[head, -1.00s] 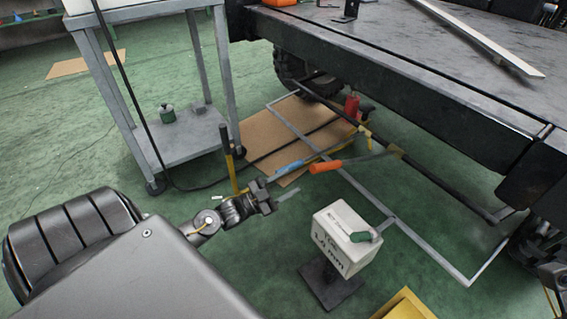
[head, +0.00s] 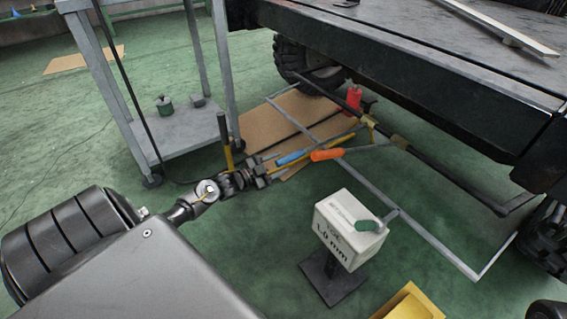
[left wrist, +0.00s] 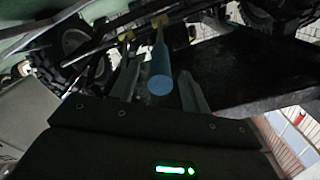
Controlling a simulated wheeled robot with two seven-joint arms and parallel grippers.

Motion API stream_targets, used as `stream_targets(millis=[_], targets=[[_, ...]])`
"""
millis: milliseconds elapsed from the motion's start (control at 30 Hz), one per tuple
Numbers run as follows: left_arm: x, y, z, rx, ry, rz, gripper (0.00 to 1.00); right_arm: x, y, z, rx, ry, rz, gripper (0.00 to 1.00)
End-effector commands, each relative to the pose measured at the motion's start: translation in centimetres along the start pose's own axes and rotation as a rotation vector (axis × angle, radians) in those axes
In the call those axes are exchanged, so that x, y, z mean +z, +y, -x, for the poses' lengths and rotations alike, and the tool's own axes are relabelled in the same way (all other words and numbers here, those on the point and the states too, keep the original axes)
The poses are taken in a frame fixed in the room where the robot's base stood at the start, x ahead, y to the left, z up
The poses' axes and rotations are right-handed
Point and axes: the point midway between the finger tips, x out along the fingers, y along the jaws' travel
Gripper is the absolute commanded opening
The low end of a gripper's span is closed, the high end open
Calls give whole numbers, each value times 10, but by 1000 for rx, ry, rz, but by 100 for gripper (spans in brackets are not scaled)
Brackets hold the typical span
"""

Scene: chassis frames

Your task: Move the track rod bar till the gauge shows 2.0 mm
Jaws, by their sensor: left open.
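The track rod bar (head: 440,178) is a dark rod running under the vehicle, with brass-coloured fittings on it. Two tools reach out from these fittings, one with a blue handle (head: 292,158) and one with an orange handle (head: 327,155). My left gripper (head: 277,168) is open, with its fingertips close to the blue handle's end. In the left wrist view the blue handle (left wrist: 161,70) lies between the spread fingers (left wrist: 158,82); contact cannot be told. The white gauge box (head: 348,225) stands on a dark foot and reads 1.0 mm. My right gripper does not show.
A grey trolley (head: 185,135) stands at the left. The vehicle's dark bed (head: 420,60) overhangs the bar. A light metal frame (head: 430,238) lies around the bar, above cardboard (head: 268,125). A yellow object (head: 412,302) is at the bottom. Green floor is free in front.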

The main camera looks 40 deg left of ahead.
Motion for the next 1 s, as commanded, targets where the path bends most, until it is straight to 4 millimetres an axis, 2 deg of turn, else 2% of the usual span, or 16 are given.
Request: stream_targets(millis=[100,200,567,900,1000], targets=[[2,1,-15,-2,2,0,47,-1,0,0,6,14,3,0],[1,0,-22,-1,1,0,47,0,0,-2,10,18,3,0],[0,0,-26,0,0,0,45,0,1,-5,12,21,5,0],[0,0,-26,0,0,0,1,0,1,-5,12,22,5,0],[0,0,-26,0,0,0,0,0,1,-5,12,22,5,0]])
